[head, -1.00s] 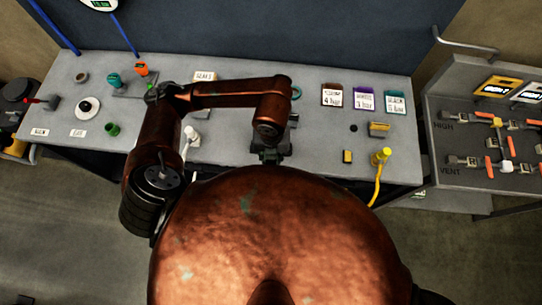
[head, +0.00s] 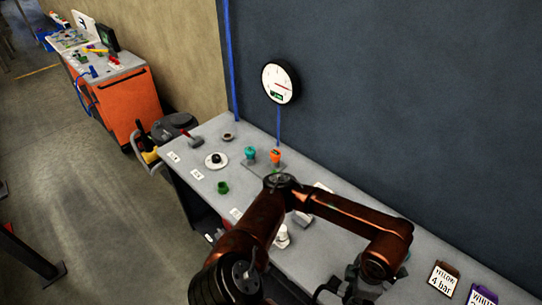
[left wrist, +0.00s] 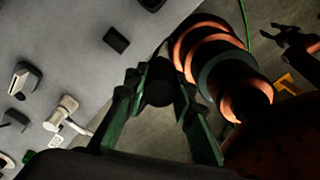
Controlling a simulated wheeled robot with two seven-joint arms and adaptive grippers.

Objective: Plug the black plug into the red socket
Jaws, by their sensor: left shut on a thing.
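My left gripper (left wrist: 158,82) is shut on a dark cylindrical piece, the black plug (left wrist: 158,88), held between its two green-black fingers in the left wrist view. In the head view the left gripper (head: 350,287) is low at the right, over the front part of the grey bench; the plug cannot be made out there. I cannot pick out a red socket; an orange-red fitting (head: 276,156) stands beside a teal one (head: 249,153) at the back of the bench. A dark gripper, seemingly my right one (left wrist: 290,38), shows small at the upper right of the left wrist view.
The grey bench (head: 215,134) also holds a green cup (head: 223,187), a white disc with a black knob (head: 215,160), a white fitting (head: 282,238) and label cards (head: 443,279). A round gauge (head: 281,82) hangs on the dark wall. An orange cabinet (head: 120,95) stands beyond at the left.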

